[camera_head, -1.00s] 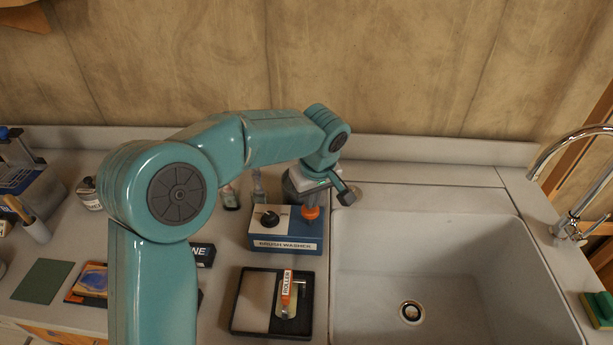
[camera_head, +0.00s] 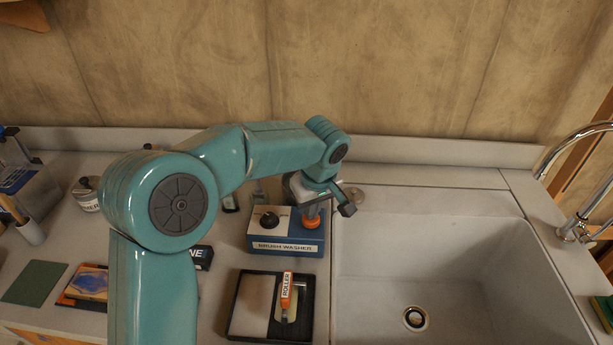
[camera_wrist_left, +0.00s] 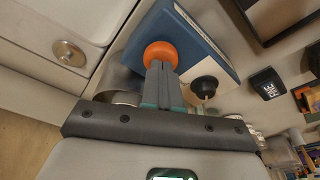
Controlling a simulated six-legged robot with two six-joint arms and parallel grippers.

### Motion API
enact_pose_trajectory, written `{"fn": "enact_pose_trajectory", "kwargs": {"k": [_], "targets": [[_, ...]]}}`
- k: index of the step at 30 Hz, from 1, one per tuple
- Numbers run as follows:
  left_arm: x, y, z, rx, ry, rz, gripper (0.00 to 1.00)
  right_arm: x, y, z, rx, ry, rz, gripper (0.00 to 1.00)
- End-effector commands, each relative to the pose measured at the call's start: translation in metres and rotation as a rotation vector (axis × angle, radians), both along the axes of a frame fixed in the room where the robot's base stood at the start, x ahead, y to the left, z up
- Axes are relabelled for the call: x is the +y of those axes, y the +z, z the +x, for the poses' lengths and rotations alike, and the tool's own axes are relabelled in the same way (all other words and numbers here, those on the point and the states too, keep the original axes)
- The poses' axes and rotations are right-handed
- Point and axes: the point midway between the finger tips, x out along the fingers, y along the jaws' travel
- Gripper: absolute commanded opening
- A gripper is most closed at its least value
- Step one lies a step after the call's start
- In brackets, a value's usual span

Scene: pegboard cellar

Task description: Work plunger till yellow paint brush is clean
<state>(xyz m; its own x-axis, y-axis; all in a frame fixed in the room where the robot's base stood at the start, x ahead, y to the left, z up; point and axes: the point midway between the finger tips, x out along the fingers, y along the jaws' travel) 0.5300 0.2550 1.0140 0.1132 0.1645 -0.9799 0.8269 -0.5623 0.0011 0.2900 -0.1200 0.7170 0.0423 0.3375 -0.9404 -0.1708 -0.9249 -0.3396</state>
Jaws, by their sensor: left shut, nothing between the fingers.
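The brush washer (camera_head: 284,246) is a blue and white box labelled "BRUSH WASHER" on the counter, left of the sink. It has a black knob (camera_head: 269,219) and an orange plunger knob (camera_head: 310,223). Both knobs also show in the left wrist view, the orange one (camera_wrist_left: 160,52) by my fingertips. My left gripper (camera_head: 311,210) is shut and empty, its fingertips pointing down at the orange knob and seemingly touching its top. It also shows in the left wrist view (camera_wrist_left: 160,70). I cannot make out a yellow paint brush. My right gripper is out of view.
The sink (camera_head: 450,260) with its tap (camera_head: 578,190) lies to the right. Jars and a green sheet (camera_head: 36,282) stand or lie left of my arm.

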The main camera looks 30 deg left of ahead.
Motion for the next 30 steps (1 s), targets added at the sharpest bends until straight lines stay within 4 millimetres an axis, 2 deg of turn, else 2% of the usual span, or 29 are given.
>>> {"fn": "enact_pose_trajectory", "kwargs": {"k": [5,17,30], "targets": [[0.000,0.001,0.000,0.001,0.000,0.000,0.00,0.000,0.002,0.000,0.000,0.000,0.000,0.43],[0.000,0.033,0.000,0.002,-0.001,0.000,0.00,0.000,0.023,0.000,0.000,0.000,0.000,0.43],[0.000,0.033,0.000,0.001,0.000,0.000,0.00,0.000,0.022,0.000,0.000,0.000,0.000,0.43]]}}
